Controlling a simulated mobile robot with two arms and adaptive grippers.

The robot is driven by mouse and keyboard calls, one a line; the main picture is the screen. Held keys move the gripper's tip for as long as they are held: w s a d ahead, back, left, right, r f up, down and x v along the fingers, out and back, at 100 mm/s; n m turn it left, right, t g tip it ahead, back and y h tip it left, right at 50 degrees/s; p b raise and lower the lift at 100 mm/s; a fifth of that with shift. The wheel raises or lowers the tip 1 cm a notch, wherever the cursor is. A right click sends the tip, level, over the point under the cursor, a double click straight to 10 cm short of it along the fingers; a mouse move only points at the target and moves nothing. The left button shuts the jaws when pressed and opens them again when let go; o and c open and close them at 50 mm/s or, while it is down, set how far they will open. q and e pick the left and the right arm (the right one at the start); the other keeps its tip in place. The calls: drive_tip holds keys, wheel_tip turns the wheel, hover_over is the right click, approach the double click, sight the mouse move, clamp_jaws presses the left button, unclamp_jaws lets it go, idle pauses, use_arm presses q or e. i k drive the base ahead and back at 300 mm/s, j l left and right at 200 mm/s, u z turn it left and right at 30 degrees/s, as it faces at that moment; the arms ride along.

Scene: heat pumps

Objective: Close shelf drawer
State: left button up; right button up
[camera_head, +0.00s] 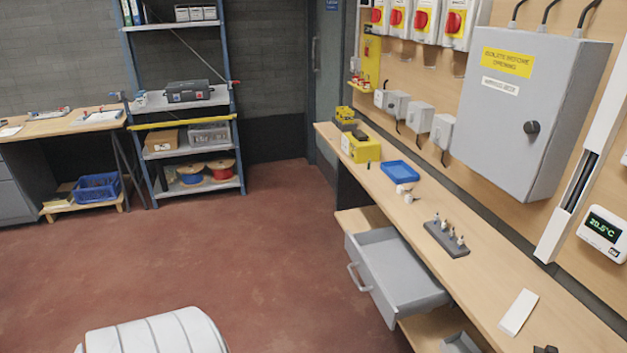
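A grey drawer (378,290) under the wooden workbench (470,277) on the right stands pulled out. Its front panel with a bar handle (357,277) faces left toward the open floor, and its inside looks empty. It sits above a lower wooden shelf (425,330). Neither of my grippers shows in the head view. A white rounded, ribbed shape at the bottom left edge is cut off by the frame.
Red floor (260,250) left of the drawer is clear. The bench carries a blue tray (401,171), a yellow case (361,148) and a dark holder (446,240). A grey cabinet (525,115) hangs above. A shelf rack (187,155) stands at the back.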

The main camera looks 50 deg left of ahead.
sight(401, 283)
drive_tip(key=u, duration=1.35)
